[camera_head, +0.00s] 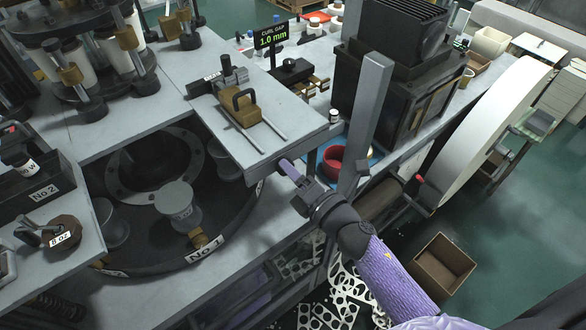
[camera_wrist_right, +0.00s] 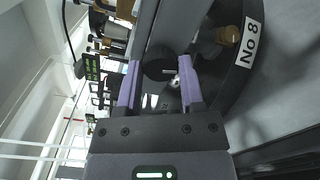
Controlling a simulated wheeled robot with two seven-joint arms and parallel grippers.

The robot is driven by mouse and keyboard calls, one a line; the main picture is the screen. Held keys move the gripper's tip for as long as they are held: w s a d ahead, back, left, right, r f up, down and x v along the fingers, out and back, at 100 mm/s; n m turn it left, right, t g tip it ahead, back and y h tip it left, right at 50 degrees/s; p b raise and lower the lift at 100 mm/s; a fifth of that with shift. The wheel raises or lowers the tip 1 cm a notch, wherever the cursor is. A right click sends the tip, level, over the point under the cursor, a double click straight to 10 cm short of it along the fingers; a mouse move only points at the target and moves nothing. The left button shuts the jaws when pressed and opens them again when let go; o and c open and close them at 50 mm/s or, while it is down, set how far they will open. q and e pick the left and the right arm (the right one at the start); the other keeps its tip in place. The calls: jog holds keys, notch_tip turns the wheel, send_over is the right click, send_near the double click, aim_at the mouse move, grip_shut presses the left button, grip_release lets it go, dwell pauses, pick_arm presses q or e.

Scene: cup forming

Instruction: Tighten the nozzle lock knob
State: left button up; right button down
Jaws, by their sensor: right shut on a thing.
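My right gripper (camera_head: 290,174) reaches the edge of the grey machine table from the right. In the right wrist view, my right gripper (camera_wrist_right: 158,82) has its purple fingers on either side of a round black knob (camera_wrist_right: 160,62), and is shut on it. The knob sits beside a grey bar at the table edge. A thin light pin shows at its right side. In the head view I cannot make the knob out behind the gripper. My left gripper is not in view.
A brown slide block (camera_head: 250,112) on two rails sits above on the table. A grey post (camera_head: 370,105) stands close right of my gripper. A cardboard box (camera_head: 441,263) stands on the floor.

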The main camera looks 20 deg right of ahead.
jog(key=m+p, duration=0.1)
jog(key=m, duration=0.5)
jog(key=shift+f+m+p, duration=0.1)
jog(key=shift+m+p, duration=0.2)
jog(key=shift+m, duration=0.1)
dwell(0.4)
jog(key=shift+c, duration=1.1)
grip_release()
jog(key=shift+s, duration=0.15)
jog(key=v, duration=0.9)
jog(key=shift+s+d+b, duration=0.15)
jog(key=shift+s+b, duration=0.15)
jog(key=shift+b, duration=0.15)
